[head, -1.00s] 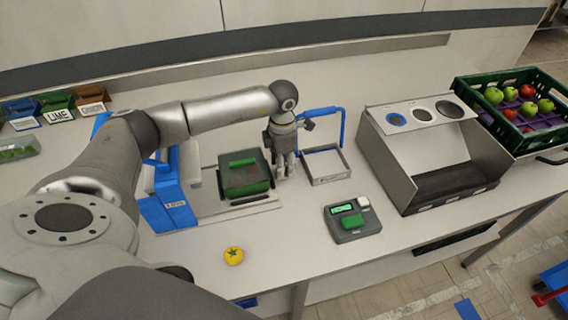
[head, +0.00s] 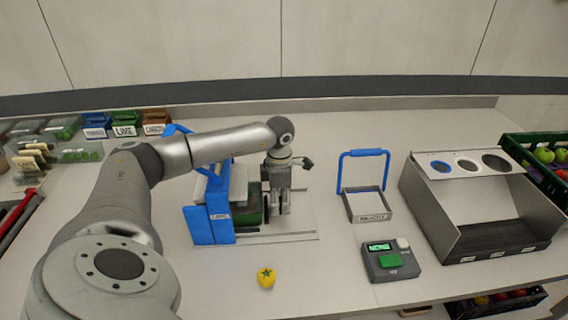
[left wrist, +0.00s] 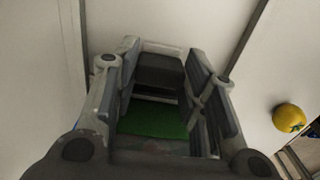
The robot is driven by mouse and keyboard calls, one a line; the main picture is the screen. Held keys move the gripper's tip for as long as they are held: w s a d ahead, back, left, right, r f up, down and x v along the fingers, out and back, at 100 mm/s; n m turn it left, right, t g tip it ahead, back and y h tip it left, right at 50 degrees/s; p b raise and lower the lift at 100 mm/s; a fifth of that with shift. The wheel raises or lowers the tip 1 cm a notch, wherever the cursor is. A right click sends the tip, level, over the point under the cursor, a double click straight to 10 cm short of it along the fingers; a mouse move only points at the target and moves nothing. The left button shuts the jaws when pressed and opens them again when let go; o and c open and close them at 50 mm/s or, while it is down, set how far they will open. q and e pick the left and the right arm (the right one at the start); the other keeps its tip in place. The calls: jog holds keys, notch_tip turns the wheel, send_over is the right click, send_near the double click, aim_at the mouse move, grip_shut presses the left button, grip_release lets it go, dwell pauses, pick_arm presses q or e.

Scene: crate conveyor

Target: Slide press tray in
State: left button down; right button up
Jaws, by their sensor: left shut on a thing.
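The blue press (head: 208,222) stands left of the middle of the counter, with a grey upper part and a short rail plate (head: 300,237) running out to its right. The dark press tray with green on it (head: 252,212) sits largely within the press, its right end still showing. My left gripper (head: 277,208) is at that right end, pointing down, shut on the tray. In the left wrist view, the fingers (left wrist: 165,95) are on either side of a dark block, with a green surface (left wrist: 153,121) between them. Most of the tray is hidden by the press and gripper.
A yellow fruit (head: 266,278) lies in front of the press. To the right are a small tray with a blue handle (head: 367,207), a scale (head: 390,262) and a grey sorting bin (head: 455,244). Labelled bins (head: 125,131) stand at the back left.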

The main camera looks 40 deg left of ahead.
pick_arm(q)
jog(key=c, duration=1.2)
grip_release()
jog(key=shift+c, duration=0.2)
jog(key=shift+o, duration=1.8)
jog(key=shift+r, duration=0.25)
notch_tip(320, 180, up, 12)
jog(key=shift+f, duration=0.2)
pick_arm(e)
jog(key=shift+s+d+f, duration=0.1)
jog(key=shift+s+d, duration=0.4)
jog(key=shift+s, duration=0.35)
